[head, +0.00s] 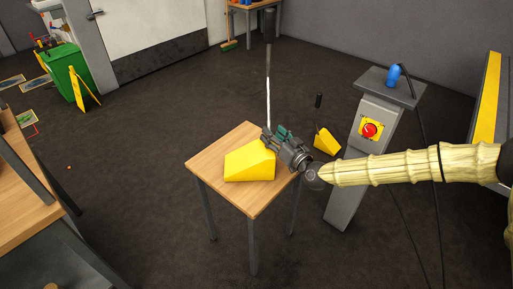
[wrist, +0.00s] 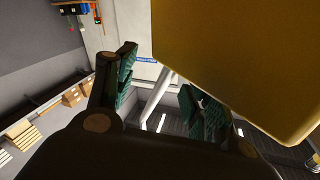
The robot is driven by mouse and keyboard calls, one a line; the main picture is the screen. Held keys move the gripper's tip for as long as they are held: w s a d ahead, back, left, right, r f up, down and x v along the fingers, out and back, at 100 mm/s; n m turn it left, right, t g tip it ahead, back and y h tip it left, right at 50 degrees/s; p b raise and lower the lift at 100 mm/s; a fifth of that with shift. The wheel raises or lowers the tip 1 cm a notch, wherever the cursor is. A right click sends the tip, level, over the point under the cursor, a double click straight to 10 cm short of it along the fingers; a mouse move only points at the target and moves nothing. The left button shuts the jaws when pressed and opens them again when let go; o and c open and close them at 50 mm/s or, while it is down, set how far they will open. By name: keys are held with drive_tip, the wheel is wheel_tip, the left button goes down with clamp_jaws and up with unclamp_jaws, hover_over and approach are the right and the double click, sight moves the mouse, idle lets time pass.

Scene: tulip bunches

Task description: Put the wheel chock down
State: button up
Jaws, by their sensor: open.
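A yellow wheel chock (head: 250,163) sits on a small wooden table (head: 240,203). A tall pale rod handle with a dark grip (head: 269,25) rises at its back edge. In the wrist view the chock (wrist: 250,55) fills the upper right as a large yellow face. My gripper (head: 272,137) is at the chock's back right, low on the rod. Its green-padded fingers are open, and in the wrist view the pale rod (wrist: 157,97) shows between them, with space on both sides. The rod's foot is hidden.
A second yellow chock (head: 327,141) stands on the floor behind the table. A grey pedestal (head: 352,165) with a red button (head: 370,130) stands to the right, close to my arm. A wooden bench (head: 30,200) is at the left.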

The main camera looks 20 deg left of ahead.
drive_tip(key=shift+w+a, duration=0.3)
drive_tip(key=shift+a, duration=0.05)
clamp_jaws()
drive_tip(key=shift+r, duration=0.15)
